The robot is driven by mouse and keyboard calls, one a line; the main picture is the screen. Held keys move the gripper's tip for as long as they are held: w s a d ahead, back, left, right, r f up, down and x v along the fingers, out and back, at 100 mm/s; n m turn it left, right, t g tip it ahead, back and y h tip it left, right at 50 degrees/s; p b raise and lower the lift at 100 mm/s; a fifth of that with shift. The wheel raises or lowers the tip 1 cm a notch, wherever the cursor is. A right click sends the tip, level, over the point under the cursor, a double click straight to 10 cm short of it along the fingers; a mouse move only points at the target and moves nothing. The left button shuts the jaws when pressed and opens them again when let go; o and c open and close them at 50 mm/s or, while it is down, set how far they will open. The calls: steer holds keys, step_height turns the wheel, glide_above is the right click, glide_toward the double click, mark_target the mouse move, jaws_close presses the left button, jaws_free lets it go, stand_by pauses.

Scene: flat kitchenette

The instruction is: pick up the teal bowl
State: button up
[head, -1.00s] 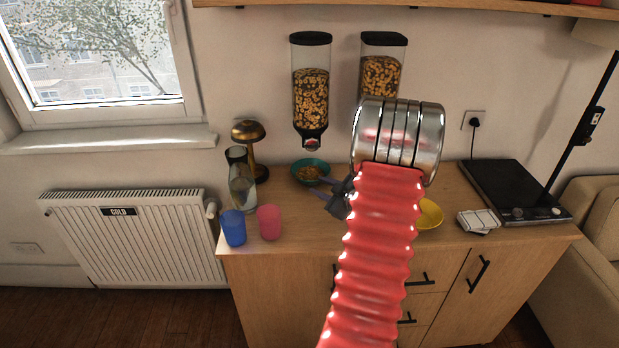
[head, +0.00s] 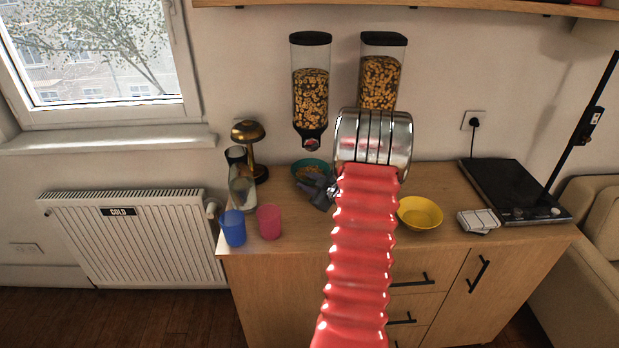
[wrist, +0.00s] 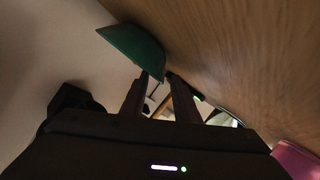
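The teal bowl (head: 311,166) stands on the wooden counter below the left cereal dispenser, with brownish food inside. My gripper (head: 313,188) is in front of the bowl in the head view and covers part of it. In the wrist view the bowl (wrist: 136,46) is green and lies just beyond the fingertips. My two fingers (wrist: 157,84) are apart, with a narrow gap and nothing seen held between them. I cannot tell whether a fingertip touches the bowl's rim.
A pink cup (head: 269,221), a blue cup (head: 232,228), a glass carafe (head: 241,182) and a gold lamp (head: 250,150) stand to the left. A yellow bowl (head: 420,213) is to the right. Two cereal dispensers (head: 310,90) hang behind on the wall.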

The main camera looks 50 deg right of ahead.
steer(key=x, duration=0.4)
steer(key=shift+w+f, duration=0.15)
steer(key=shift+w, duration=0.1)
jaws_close()
stand_by(0.4)
